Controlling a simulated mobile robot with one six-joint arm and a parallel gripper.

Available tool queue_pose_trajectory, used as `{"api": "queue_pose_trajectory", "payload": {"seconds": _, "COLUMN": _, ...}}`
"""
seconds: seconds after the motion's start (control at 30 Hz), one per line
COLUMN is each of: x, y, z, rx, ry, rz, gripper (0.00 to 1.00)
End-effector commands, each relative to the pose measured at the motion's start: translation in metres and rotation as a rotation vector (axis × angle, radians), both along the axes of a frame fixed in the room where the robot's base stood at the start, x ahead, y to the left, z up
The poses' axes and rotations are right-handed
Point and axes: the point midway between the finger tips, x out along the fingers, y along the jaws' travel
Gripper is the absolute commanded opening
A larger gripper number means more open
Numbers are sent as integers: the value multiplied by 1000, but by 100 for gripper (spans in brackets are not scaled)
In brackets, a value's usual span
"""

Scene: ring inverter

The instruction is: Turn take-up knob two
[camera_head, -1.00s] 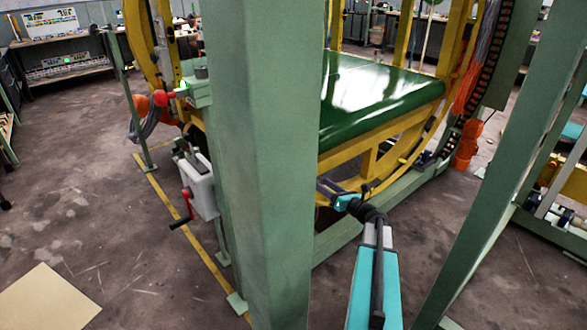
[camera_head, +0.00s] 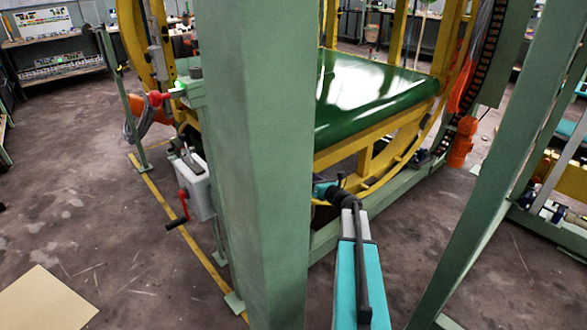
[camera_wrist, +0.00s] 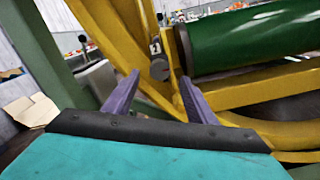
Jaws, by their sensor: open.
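In the wrist view a dark grey round knob (camera_wrist: 159,69) sits on the yellow frame by the end of the green roller (camera_wrist: 245,38). A small pale tag with a dark mark is just above it; I cannot read its number for sure. My gripper (camera_wrist: 159,79) is open and empty. Its two purple fingers stand apart, with the knob showing between their tips; I cannot tell how far ahead it is.
A thick green post (camera_head: 262,150) stands just left of my arm, and another slanted green post (camera_head: 500,170) stands to the right. A yellow ring frame (camera_head: 400,140) carries the green belt (camera_head: 365,90). A grey box (camera_head: 197,190) with a red crank is left of the post.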

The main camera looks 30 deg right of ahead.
Motion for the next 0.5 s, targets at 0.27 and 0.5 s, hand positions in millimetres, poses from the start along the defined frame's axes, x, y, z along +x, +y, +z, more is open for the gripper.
{"api": "queue_pose_trajectory", "payload": {"seconds": 0.27, "x": 38, "y": 5, "z": 0, "rx": -1, "ry": 0, "rz": 2, "gripper": 51}}
{"api": "queue_pose_trajectory", "payload": {"seconds": 0.5, "x": 55, "y": 8, "z": 0, "rx": 0, "ry": 1, "rz": 1, "gripper": 51}}
